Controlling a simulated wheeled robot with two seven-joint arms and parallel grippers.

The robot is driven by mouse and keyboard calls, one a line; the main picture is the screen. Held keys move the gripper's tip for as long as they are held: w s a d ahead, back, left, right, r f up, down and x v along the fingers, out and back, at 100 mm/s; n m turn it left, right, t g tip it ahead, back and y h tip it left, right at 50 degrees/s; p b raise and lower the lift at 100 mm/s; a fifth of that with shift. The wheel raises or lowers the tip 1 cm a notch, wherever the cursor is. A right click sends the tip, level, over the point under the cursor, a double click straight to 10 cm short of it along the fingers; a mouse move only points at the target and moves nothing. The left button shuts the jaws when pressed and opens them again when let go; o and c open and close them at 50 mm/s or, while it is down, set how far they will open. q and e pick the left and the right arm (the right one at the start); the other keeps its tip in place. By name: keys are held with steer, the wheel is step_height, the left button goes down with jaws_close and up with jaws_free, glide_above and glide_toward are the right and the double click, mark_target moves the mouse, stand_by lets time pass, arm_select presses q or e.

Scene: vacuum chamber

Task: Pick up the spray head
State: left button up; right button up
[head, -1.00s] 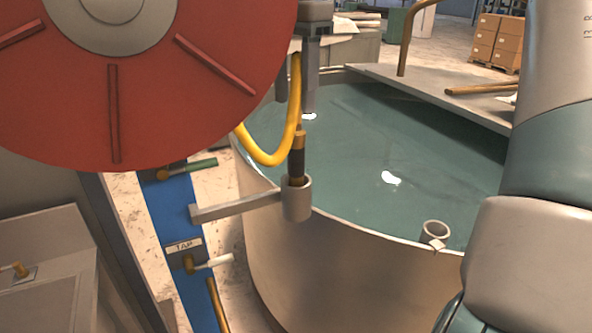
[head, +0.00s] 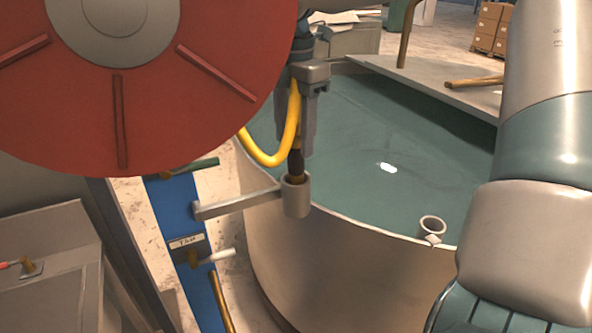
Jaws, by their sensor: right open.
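The spray head (head: 297,164), dark with brass at its base, stands upright in a grey cup-shaped holder (head: 296,197) at the end of a bracket arm. A yellow hose (head: 266,160) loops down beside it from behind the red reel. My right gripper (head: 302,146) points down at the spray head's upper part, with its jaws open. One finger covers the brass top of the spray head. I cannot tell whether the fingers touch it. The other finger is mostly hidden behind the hose and reel. My left gripper is not in view.
A large red reel (head: 200,115) fills the upper left. A blue post with a TAP label (head: 186,242) stands left. My right arm fills the right side.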

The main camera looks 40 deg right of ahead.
mark_target(296, 152)
steer(key=shift+d+f+p, duration=0.15)
steer(key=shift+f+p, duration=0.3)
steer(key=shift+p, duration=0.1)
steer(key=f, duration=0.1)
steer(key=f+p, duration=0.1)
steer(key=shift+w+d+f+p, duration=0.2)
steer(key=shift+d+f+p, duration=0.05)
steer(key=shift+f+p, duration=0.15)
steer(key=shift+f, duration=0.65)
steer(key=shift+c, duration=0.2)
jaws_close()
steer(key=shift+r, duration=0.15)
